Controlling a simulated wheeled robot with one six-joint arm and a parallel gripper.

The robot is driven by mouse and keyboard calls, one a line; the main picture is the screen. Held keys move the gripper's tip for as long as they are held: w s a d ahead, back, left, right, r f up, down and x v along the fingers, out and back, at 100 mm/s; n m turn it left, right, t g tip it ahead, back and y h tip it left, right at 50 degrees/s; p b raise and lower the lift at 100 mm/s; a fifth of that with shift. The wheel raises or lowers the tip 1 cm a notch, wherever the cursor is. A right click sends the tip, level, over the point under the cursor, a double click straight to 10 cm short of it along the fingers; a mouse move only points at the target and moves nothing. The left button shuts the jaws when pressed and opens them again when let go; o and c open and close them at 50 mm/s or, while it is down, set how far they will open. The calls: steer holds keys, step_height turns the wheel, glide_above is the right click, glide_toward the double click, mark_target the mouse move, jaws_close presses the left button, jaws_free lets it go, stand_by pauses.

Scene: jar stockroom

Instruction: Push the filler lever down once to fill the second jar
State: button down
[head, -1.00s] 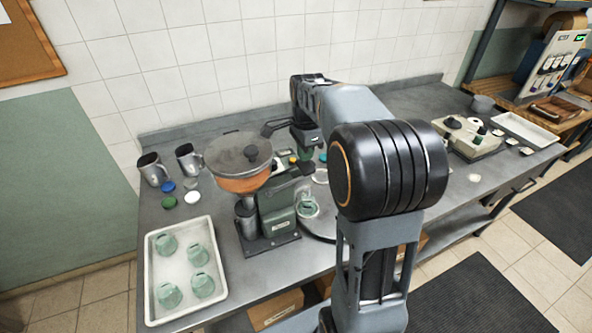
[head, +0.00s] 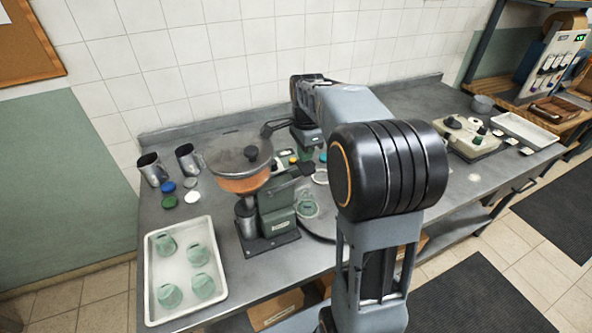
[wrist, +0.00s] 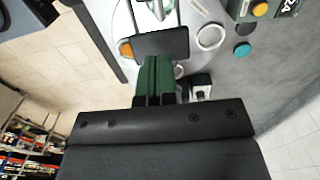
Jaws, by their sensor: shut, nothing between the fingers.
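The green filler machine (head: 276,206) stands on the bench with an orange-filled hopper (head: 240,180) on top. Its black lever (head: 305,169) points right. A glass jar (head: 307,207) stands to the right of the machine body, on the turntable (head: 318,230); whether it holds anything is hard to tell. In the wrist view, my gripper (wrist: 158,62) shows its green fingers shut and empty. A dark paddle (wrist: 160,43), apparently the lever end, lies at the fingertips; contact cannot be told. In the head view my arm hides part of the turntable.
A white tray (head: 150,285) with several green jars is at the left front. Two metal cups (head: 153,169) and loose lids (head: 169,202) lie behind it. A scale-like device (head: 470,138) and a white tray (head: 527,130) are at the right. The tiled wall closes the back.

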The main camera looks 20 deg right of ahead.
mark_target(307, 168)
steer(key=shift+f, duration=0.2)
stand_by(0.4)
steer(key=shift+s+f+b, duration=0.2)
steer(key=shift+f+b, duration=0.55)
steer(key=shift+f, duration=0.25)
steer(key=shift+s+f+b, duration=0.15)
steer(key=shift+f+b, duration=0.6)
steer(key=shift+f, duration=0.2)
steer(key=shift+s+f+b, duration=0.3)
steer(key=shift+f+b, duration=0.2)
steer(key=shift+r+p, duration=0.3)
steer(key=shift+p, duration=0.2)
steer(key=r+p, duration=0.2)
steer(key=w+r+p, duration=0.1)
steer(key=r+p, duration=0.1)
steer(key=shift+w, duration=0.1)
steer(key=shift+w+r, duration=0.1)
steer(key=shift+w, duration=0.45)
steer(key=shift+s+r, duration=0.5)
